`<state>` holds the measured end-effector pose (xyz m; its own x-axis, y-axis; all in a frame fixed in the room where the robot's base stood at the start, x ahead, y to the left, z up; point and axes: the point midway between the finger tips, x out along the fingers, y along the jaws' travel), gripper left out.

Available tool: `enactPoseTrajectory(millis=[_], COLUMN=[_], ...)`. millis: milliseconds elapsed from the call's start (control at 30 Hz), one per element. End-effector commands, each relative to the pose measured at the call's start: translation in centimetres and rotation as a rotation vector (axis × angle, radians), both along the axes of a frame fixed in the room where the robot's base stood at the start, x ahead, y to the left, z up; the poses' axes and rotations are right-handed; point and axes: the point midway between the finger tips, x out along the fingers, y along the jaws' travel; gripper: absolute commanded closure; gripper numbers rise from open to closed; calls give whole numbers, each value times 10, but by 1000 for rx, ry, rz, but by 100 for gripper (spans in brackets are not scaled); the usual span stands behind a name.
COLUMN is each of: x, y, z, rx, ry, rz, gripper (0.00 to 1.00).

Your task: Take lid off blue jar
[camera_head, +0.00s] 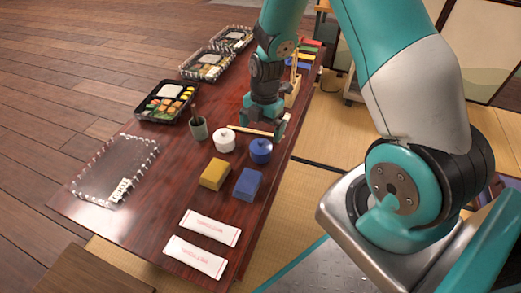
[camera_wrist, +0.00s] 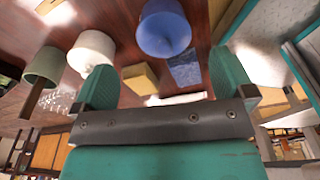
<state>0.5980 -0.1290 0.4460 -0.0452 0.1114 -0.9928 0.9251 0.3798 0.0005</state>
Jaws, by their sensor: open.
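The blue jar (camera_head: 260,152) stands on the dark red table, with its blue knobbed lid (camera_head: 261,143) on it. In the wrist view the blue jar (camera_wrist: 163,22) is upper centre, beyond the fingertips and roughly between them sideways. My gripper (camera_head: 263,122) is just behind the jar in the head view, low over the table. In the wrist view my gripper (camera_wrist: 165,85) has its two teal fingers wide apart with nothing held between them. I cannot tell its exact height over the lid.
A white lidded jar (camera_head: 224,141) stands close left of the blue jar. A green cup (camera_head: 198,128), yellow block (camera_head: 214,174) and blue block (camera_head: 247,184) are near. White packets (camera_head: 210,228) lie in front. Bento boxes (camera_head: 166,102) line the left side.

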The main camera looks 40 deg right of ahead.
Motion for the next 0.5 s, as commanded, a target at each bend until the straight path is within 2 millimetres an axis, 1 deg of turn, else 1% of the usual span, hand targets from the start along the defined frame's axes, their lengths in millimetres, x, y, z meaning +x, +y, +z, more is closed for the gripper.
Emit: enactPoseTrajectory(millis=[133, 333, 400, 500], x=[-4, -9, -9, -8], y=[2, 6, 7, 7], z=[-17, -47, -52, -51], rx=[0, 1, 0, 0], ry=[2, 4, 2, 0], rz=[0, 0, -1, -1], gripper=[0, 0, 0, 0])
